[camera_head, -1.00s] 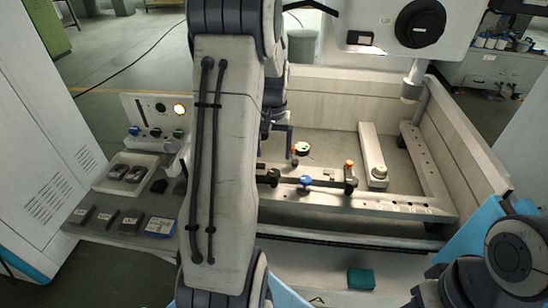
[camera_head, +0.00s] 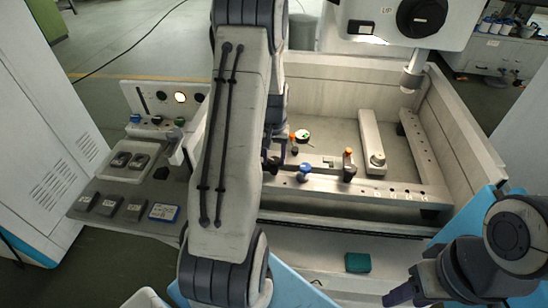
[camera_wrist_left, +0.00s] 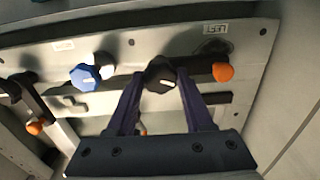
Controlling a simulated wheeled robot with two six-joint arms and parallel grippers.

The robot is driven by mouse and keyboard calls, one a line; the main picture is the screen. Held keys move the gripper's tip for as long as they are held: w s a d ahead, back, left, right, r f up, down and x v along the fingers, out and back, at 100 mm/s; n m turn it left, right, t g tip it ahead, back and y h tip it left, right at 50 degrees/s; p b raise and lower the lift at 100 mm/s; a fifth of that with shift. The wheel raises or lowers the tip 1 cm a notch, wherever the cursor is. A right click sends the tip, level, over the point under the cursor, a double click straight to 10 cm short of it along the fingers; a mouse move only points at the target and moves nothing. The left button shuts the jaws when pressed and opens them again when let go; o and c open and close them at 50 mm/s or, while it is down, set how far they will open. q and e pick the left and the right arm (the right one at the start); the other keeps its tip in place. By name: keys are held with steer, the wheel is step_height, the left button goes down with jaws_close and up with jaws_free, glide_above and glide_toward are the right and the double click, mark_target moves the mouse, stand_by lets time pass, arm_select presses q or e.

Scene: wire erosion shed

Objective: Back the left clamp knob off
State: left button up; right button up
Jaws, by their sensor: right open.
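The left clamp's black knob (camera_wrist_left: 160,75) sits between the fingertips of my left gripper (camera_wrist_left: 160,80) in the left wrist view. The purple fingers flank it and appear shut on it, with no clear gap. The clamp's orange tip (camera_wrist_left: 223,72) is to its right, near a small label (camera_wrist_left: 214,30) on the pale rail. In the head view my left gripper (camera_head: 274,160) is down at the left of the rail, and my forearm partly hides the area. My right gripper (camera_head: 398,296) is open and empty at the lower right, away from the clamps.
A blue knob (camera_head: 304,172) is on the rail beside it, and the right black clamp (camera_head: 349,172) stands further right. The machine head (camera_head: 405,20) hangs above the tank. A teal block (camera_head: 358,262) lies on the front ledge.

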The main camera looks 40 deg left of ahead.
arm_select(q)
jaws_close()
steer(key=n, duration=0.3)
steer(key=shift+o, duration=1.9)
jaws_free()
steer(key=shift+n, duration=0.4)
steer(key=o, duration=0.5)
